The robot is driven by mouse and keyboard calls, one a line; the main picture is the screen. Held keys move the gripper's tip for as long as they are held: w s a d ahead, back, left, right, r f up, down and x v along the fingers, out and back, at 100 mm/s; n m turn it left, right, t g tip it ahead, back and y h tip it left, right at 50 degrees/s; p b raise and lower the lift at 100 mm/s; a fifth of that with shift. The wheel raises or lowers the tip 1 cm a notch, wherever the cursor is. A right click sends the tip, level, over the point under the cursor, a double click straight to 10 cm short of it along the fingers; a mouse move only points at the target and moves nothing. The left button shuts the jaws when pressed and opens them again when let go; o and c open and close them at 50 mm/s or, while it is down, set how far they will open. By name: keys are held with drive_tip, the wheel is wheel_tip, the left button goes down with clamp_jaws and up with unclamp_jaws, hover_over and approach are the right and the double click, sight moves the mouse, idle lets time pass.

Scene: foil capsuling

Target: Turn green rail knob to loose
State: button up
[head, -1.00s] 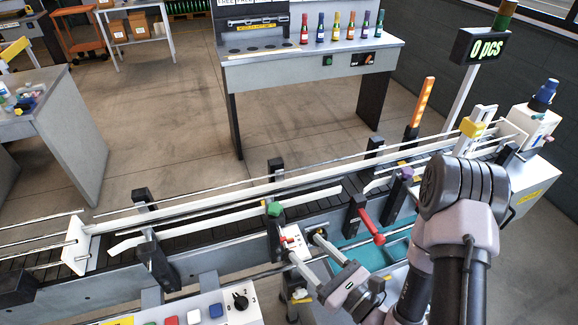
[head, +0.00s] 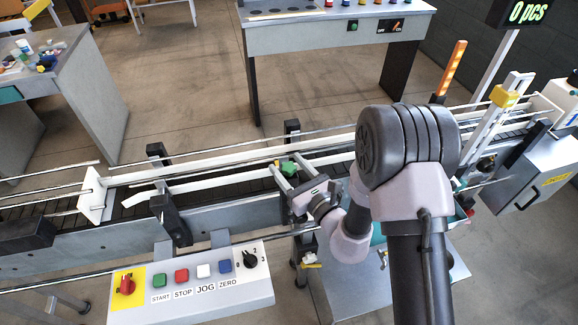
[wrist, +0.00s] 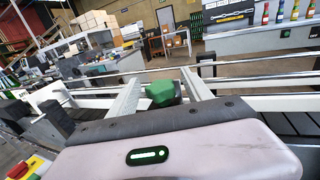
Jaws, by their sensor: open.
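The green rail knob (head: 288,168) sits on the near guide rail of the conveyor. In the wrist view the green knob (wrist: 163,93) shows between the two pale fingers of my gripper (wrist: 160,78), close to the palm. A gap shows on the left of the knob; on the right the finger is very near and I cannot tell if it touches. In the head view my gripper (head: 284,166) is open, with one finger on each side of the knob. The knob's underside and stem are hidden.
The conveyor rails (head: 225,182) run left and right of the knob. A control panel (head: 190,292) with coloured buttons stands at the front left. A dark rail post (head: 293,132) stands behind the knob. A workbench (head: 340,38) is farther back, with clear floor before it.

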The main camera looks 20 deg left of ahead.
clamp_jaws()
drive_tip(key=shift+n+g+y, duration=0.3)
drive_tip(key=shift+g, duration=0.1)
drive_tip(key=n+g+y+b, duration=0.1)
drive_tip(key=n+g, duration=0.1)
drive_tip(key=n+g+y+b, duration=0.1)
drive_tip(key=g, duration=0.2)
drive_tip(key=shift+w+d+f+n+y, duration=0.1)
drive_tip(key=shift+f+n+y, duration=0.05)
drive_tip(key=shift+n+y, duration=0.25)
drive_tip(key=n+g+b, duration=0.1)
drive_tip(key=g, duration=0.2)
drive_tip(key=n+g+b, duration=0.1)
drive_tip(key=n+g, duration=0.1)
drive_tip(key=shift+f+n+g+y+b, duration=0.1)
drive_tip(key=shift+n+g+y+b, duration=0.2)
drive_tip(key=shift+g+y+b, duration=0.1)
drive_tip(key=n+g+h+b, duration=0.1)
drive_tip(key=n+g+b, duration=0.2)
drive_tip(key=g, duration=0.3)
drive_tip(key=shift+n+g+b, duration=0.4)
drive_tip(key=shift+n, duration=0.3)
drive_tip(key=shift+r+n+g+h+b, duration=0.2)
drive_tip(key=shift+n+g+h+b, duration=0.4)
drive_tip(key=shift+g, duration=0.4)
drive_tip(key=shift+r, duration=0.1)
